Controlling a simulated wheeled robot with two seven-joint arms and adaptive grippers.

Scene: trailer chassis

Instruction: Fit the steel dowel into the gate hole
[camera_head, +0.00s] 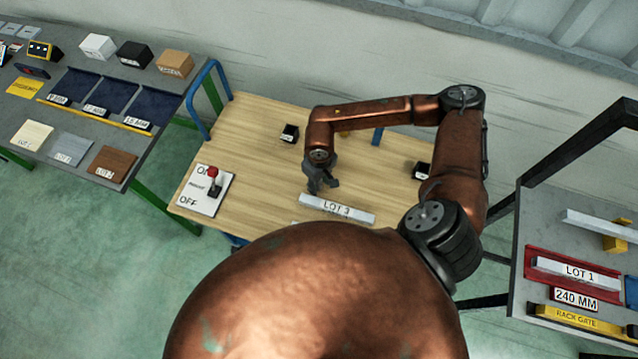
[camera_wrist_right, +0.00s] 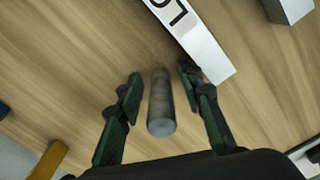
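The steel dowel (camera_wrist_right: 160,100) is a grey cylinder between the fingers of my right gripper (camera_wrist_right: 160,74) in the right wrist view. Gaps show between it and both fingers, so the gripper is open around it. In the head view my right gripper (camera_head: 322,182) is low over the wooden table, just behind the white LOT 3 bar (camera_head: 350,213); the dowel cannot be made out there. The bar also shows in the wrist view (camera_wrist_right: 190,38). No gate hole can be made out. My left gripper is not in view.
A switch panel with a red-topped lever (camera_head: 213,182) is at the wooden table's left. Small black blocks (camera_head: 289,133) stand on the table. On the right bench are a LOT 1 bar (camera_head: 548,266) in a red holder and a yellow BACK GATE label (camera_head: 580,320).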

